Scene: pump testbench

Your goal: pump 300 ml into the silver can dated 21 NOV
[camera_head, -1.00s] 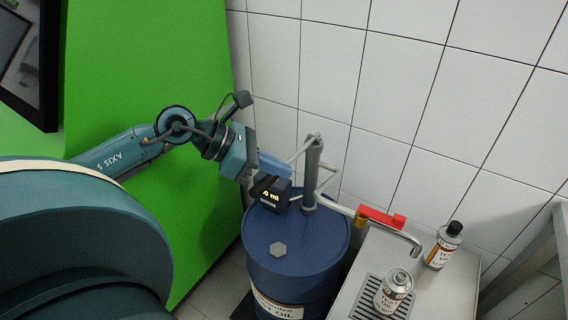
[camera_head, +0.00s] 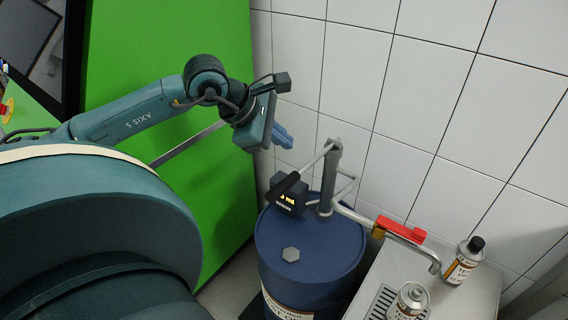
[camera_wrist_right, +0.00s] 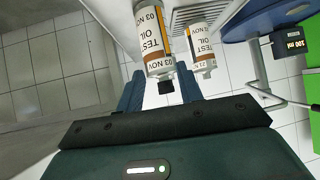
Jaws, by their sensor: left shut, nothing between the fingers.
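The silver can (camera_head: 409,302) stands on the drip grate near the spout (camera_head: 434,265). My right gripper (camera_wrist_right: 160,90) is open and empty near the black-capped can.
A red piece (camera_head: 401,229) sits on the spout pipe. A metal bench (camera_head: 470,296) carries the cans and grate. A tiled wall (camera_head: 440,95) stands behind, a green panel (camera_head: 205,190) at left. A grey frame (camera_head: 545,285) is at right.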

